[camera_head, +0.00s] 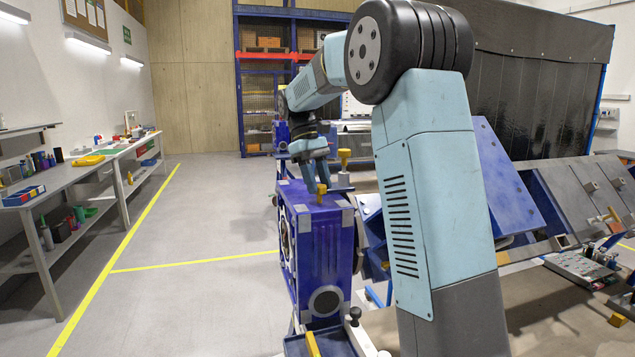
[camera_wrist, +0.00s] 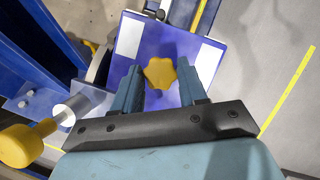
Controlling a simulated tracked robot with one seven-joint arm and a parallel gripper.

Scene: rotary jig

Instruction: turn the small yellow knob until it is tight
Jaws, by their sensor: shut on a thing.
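The small yellow knob (camera_head: 321,195) sits on top of the blue jig block (camera_head: 327,240). In the wrist view the lobed yellow knob (camera_wrist: 160,73) lies between the two fingers, over the blue face with pale corner plates. My gripper (camera_head: 316,186) points down onto the block from above and is shut on the knob; in the wrist view its fingers (camera_wrist: 158,70) stand on either side of it. The exact contact is hard to see. The knob's underside and any thread are hidden.
A larger yellow knob on a metal stem (camera_wrist: 20,145) stands close to the left of my gripper in the wrist view; it also shows in the head view (camera_head: 344,154). Blue jig framework (camera_head: 497,190) lies to the right. The floor left of the jig is clear.

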